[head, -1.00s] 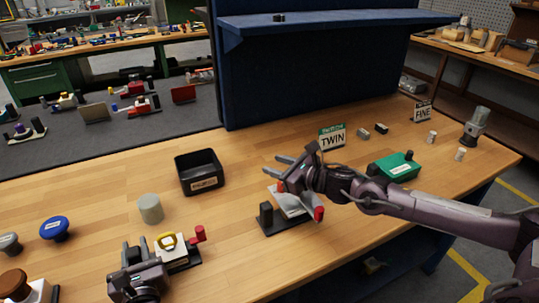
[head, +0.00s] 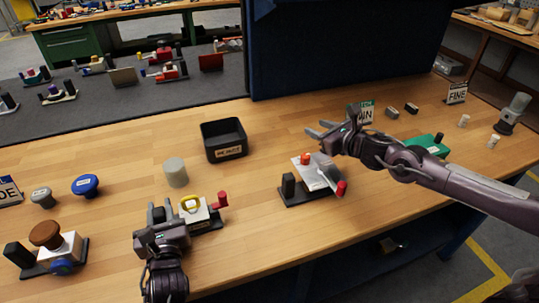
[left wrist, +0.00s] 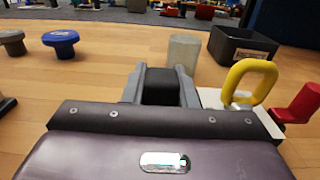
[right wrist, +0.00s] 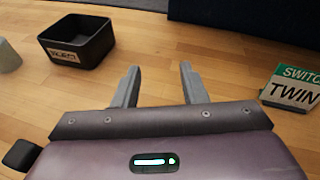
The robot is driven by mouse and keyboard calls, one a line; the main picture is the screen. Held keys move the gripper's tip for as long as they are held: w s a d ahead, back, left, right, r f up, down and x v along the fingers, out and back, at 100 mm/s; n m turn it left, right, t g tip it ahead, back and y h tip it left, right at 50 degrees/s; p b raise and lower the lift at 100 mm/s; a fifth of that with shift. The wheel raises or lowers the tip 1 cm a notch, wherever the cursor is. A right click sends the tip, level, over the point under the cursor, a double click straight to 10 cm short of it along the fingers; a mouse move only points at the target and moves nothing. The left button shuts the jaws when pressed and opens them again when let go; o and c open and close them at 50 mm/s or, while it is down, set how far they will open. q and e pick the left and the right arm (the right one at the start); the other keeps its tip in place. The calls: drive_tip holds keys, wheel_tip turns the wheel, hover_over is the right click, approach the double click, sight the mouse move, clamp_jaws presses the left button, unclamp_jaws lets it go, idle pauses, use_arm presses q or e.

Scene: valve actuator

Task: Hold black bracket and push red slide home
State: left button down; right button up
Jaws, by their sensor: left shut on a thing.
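My left gripper (head: 161,214) is shut on the black bracket (left wrist: 161,86), an upright black post between its fingers in the left wrist view. Beside the bracket is a pale block (head: 197,214) with a yellow loop handle (head: 190,203). The red slide (head: 221,199) stands at its right end; it also shows in the left wrist view (left wrist: 300,104). How far the slide is in cannot be told. My right gripper (head: 321,132) is open and empty, above and behind the middle fixture; its spread fingers show in the right wrist view (right wrist: 159,84).
A black bin (head: 224,155) and grey cylinder (head: 176,173) stand behind the left fixture. A green case (head: 427,143) is at right. Wood between the two fixtures is clear.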

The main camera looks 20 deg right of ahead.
drive_tip(key=s+a+r+n+y, duration=0.1)
drive_tip(key=s+a+n+y, duration=0.15)
drive_tip(key=a, duration=0.45)
drive_tip(key=s+a+r+n+y, duration=0.1)
drive_tip(key=s+a+y, duration=0.3)
drive_tip(key=a, duration=0.3)
drive_tip(key=n+g+y, duration=0.2)
drive_tip(key=y, duration=0.1)
approach(226, 198)
drive_tip(key=shift+m, duration=0.35)
drive_tip(key=x, duration=0.9)
drive_tip(key=shift+w+a+r, duration=0.1)
drive_tip(key=shift+w+a, duration=0.05)
drive_tip(key=shift+x, duration=0.8)
drive_tip(key=shift+c, duration=0.2)
clamp_jaws()
